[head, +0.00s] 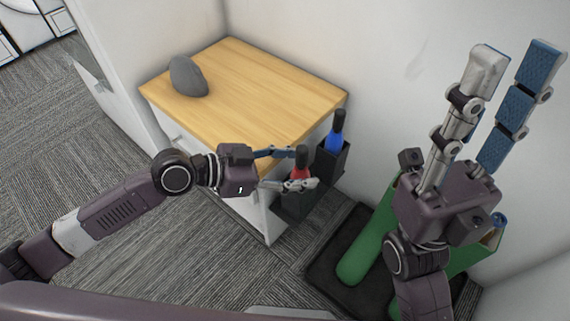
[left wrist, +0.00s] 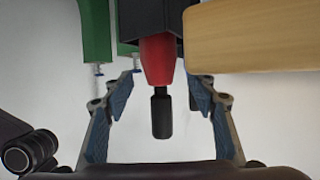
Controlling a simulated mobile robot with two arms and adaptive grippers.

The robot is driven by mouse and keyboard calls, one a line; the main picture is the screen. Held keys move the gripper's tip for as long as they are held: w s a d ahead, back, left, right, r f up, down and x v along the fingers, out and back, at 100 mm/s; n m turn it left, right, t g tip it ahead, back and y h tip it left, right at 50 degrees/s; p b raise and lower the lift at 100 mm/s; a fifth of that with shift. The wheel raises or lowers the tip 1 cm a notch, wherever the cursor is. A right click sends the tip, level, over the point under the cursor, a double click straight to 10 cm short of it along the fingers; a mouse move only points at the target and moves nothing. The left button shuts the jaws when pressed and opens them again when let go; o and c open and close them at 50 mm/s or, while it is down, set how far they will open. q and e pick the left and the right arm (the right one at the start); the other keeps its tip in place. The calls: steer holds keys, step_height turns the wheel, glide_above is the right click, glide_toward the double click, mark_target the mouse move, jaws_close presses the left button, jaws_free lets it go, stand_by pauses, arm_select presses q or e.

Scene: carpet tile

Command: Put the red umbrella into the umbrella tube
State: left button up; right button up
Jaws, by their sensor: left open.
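The red umbrella (head: 300,171) has a black handle and stands in a dark holder (head: 291,203) beside the cabinet. In the left wrist view the red umbrella (left wrist: 158,60) shows its black handle toward me, its other end hidden in the dark holder (left wrist: 154,17). My left gripper (head: 303,168) is open, with one finger on each side of the umbrella; in the left wrist view (left wrist: 164,88) gaps show between the fingers and it. A blue umbrella (head: 335,138) stands in a second black holder (head: 333,162) behind. My right gripper (head: 517,57) is open and empty, fingers pointing up.
A wood-topped white cabinet (head: 250,85) with a grey stone-like object (head: 187,76) stands just left of the holders. White walls close off the back.

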arm_select(q)
steer(key=v, duration=1.2)
